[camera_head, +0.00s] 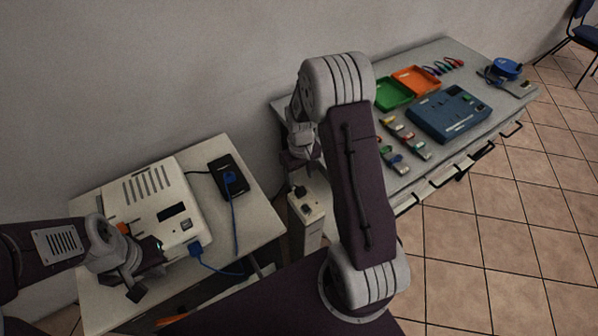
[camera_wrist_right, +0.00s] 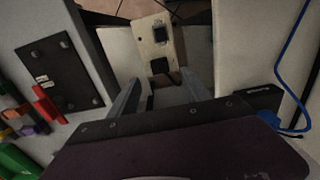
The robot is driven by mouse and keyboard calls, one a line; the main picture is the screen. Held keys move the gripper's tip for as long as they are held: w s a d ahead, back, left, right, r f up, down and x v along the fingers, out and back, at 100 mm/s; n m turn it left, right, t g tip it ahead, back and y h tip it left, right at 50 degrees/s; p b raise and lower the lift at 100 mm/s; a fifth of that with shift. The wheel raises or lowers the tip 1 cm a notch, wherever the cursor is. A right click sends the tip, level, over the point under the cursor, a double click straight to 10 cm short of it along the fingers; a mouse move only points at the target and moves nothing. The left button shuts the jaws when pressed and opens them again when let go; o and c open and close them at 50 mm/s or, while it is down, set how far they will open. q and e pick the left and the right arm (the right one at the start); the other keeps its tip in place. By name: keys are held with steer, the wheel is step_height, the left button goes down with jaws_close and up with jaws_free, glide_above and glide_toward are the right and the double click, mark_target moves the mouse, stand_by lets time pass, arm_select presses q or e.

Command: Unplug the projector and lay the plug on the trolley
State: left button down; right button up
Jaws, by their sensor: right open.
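The projector is probably the white vented box (camera_head: 165,205) on the white-topped table (camera_head: 255,220) at the left, which may be the trolley. A pale socket post (camera_head: 308,222) stands between this table and the bench, with a dark plug (camera_head: 298,191) on its top. The right wrist view shows the post's top (camera_wrist_right: 150,45) with two dark plug or socket shapes. My right gripper (camera_wrist_right: 161,78) is open and empty above the post, its fingers either side of the nearer dark shape; my arm partly hides it in the head view. My left gripper (camera_head: 145,275) is beside the white box; its jaws are unclear.
A black box (camera_head: 229,176) with a blue cable (camera_head: 234,220) lies right of the white box. The bench (camera_head: 450,55) holds green (camera_head: 393,93) and orange (camera_head: 416,80) trays, a blue device (camera_head: 449,112) and small coloured parts. A narrow gap separates bench and table.

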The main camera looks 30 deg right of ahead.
mark_target(300, 190)
step_height(300, 190, down, 7)
steer(key=shift+r, duration=0.1)
jaws_close()
stand_by(0.4)
